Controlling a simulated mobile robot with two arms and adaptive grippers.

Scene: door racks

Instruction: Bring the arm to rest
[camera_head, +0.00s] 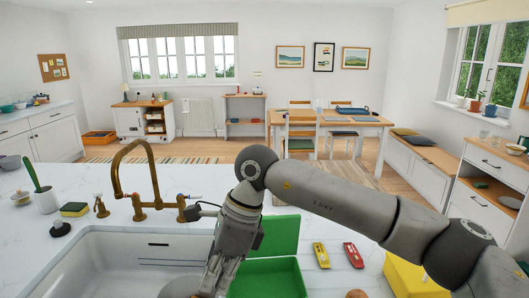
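My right arm comes in from the lower right, reaches left across the counter and bends down at a joint near the middle of the view. My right gripper (214,280) points downward at the bottom edge, between the white sink (110,265) and a green box (268,278). Its fingertips are not clearly visible, so I cannot tell whether it is open or holds anything. My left arm and gripper are not in view.
The green box has a raised lid (280,233) behind the arm. A yellow toy car (321,255), a red toy car (353,255) and a yellow box (408,278) lie right of it. A brass faucet (133,165) stands behind the sink.

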